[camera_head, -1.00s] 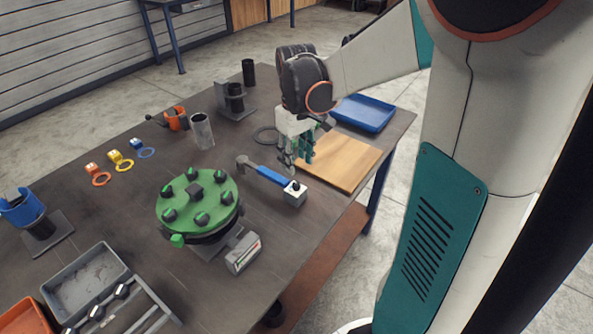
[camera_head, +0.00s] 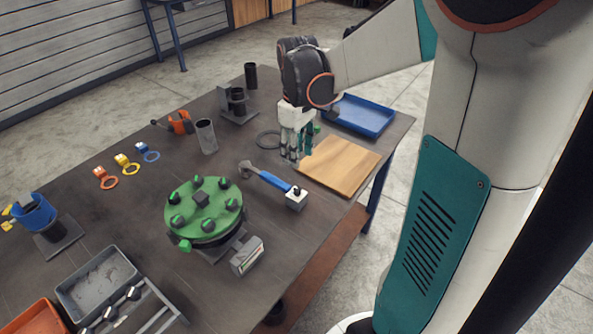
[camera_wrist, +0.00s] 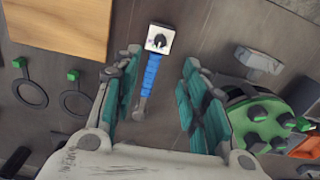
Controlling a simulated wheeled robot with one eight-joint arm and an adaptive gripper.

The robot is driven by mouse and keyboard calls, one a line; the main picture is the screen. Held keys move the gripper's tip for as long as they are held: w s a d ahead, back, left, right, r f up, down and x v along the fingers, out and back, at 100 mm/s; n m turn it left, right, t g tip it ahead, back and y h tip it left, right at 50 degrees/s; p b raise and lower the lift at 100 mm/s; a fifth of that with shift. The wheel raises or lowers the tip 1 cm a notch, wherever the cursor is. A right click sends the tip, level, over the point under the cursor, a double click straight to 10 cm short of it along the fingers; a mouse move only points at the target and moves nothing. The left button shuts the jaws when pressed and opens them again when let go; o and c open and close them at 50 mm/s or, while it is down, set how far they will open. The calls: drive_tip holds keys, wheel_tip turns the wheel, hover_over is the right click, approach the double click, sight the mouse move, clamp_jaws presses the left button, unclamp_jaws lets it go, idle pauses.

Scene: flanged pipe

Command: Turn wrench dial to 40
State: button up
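The wrench (camera_head: 270,181) has a blue handle and a grey head, and lies on the dark table. At its near right end is a white box with a black dial knob (camera_head: 296,197). In the wrist view the dial (camera_wrist: 159,40) is near the top middle, with the blue handle (camera_wrist: 149,76) below it, seen between the fingers. My gripper (camera_head: 292,154) is open and empty, above the table behind the wrench, near the wooden board. In the wrist view its fingers (camera_wrist: 160,108) are spread wide. The dial's setting is too small to read.
A green flange with black bolts (camera_head: 203,205) stands left of the wrench, with a small grey box (camera_head: 247,256) before it. A wooden board (camera_head: 341,166) and a blue tray (camera_head: 360,115) lie to the right. Coloured ring tags and pipe pieces stand farther left.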

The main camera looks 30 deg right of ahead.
sight(297, 189)
drive_tip(key=shift+n, duration=0.3)
wheel_tip(297, 189, down, 14)
drive_tip(key=b, duration=0.5)
drive_tip(key=shift+r, duration=0.2)
clamp_jaws()
